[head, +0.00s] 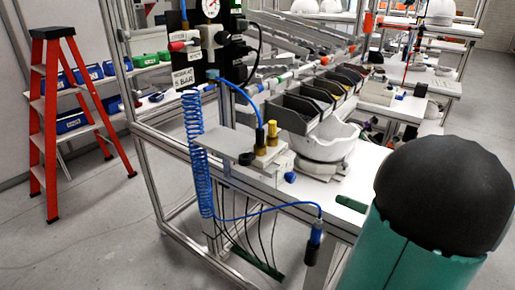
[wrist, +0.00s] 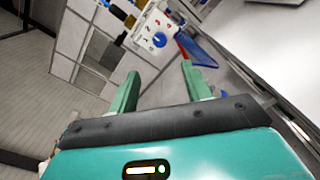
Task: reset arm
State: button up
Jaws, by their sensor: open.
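My gripper (wrist: 157,82) shows in the wrist view with its two green fingers spread apart. Nothing is between the fingers. In the head view the gripper does not show. A large teal part of my arm with a black rounded cap (head: 445,195) fills the lower right of the head view and hides part of the bench and floor there.
A metal-framed bench holds a white helmet shell (head: 326,142), a clamp block (head: 266,160), dark bins (head: 313,100) and a coiled blue hose (head: 197,150). A red stepladder (head: 52,120) stands at left. The floor (head: 90,230) is clear at lower left.

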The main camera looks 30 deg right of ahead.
jog(key=w+a+m+g+h, duration=0.1)
jog(key=a+m+g+h, duration=0.1)
jog(key=a+m, duration=0.8)
jog(key=w+a+m+g+h, duration=0.1)
jog(key=a+m+g, duration=0.4)
jog(key=a+m, duration=0.6)
jog(key=w+a+r+m+g+h, duration=0.1)
jog(key=a+m+g+h, duration=0.2)
jog(key=a+m, duration=0.8)
jog(key=shift+w+g, duration=0.4)
jog(key=shift+g, duration=0.3)
jog(key=shift+a, duration=0.1)
